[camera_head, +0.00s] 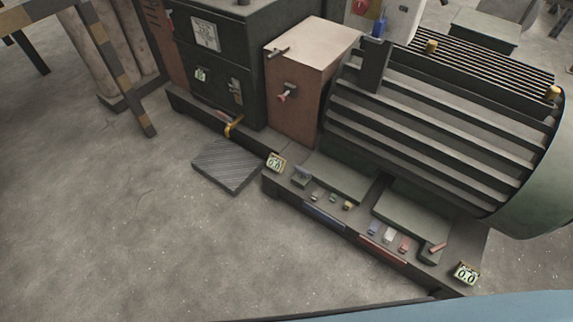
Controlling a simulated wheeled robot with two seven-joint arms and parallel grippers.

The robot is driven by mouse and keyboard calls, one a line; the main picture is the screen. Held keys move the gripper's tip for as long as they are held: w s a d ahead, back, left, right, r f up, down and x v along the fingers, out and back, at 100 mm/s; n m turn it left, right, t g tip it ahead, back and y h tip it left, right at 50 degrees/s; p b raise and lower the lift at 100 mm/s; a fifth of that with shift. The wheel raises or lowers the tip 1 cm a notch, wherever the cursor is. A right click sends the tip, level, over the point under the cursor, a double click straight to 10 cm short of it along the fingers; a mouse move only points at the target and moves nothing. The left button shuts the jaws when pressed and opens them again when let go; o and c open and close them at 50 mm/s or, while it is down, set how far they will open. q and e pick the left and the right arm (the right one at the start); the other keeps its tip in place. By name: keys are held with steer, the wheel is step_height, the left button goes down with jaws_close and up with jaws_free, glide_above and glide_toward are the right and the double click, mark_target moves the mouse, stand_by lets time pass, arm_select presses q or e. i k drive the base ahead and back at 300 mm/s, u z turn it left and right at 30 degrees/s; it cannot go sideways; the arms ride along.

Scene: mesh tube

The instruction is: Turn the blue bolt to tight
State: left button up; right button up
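A small upright blue piece (378,27), which looks like the blue bolt, stands on top of a dark block at the upper left end of the large ribbed green machine (430,130). Whether it is tight cannot be told at this size. Another small blue piece (373,228) lies on the machine's base, beside a white piece (388,236) and a red piece (404,244). Neither of my grippers is in view.
Yellow pieces sit on the machine's top (432,46) and right end (553,93). A brown cabinet (300,90) and a dark cabinet (225,65) stand left of the machine. A dark plate (228,166) lies on the floor. The grey floor (130,230) at left is clear.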

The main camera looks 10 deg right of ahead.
mark_target(303, 172)
steer(key=u, duration=0.45)
steer(key=i, duration=1.75)
steer(key=z, duration=0.8)
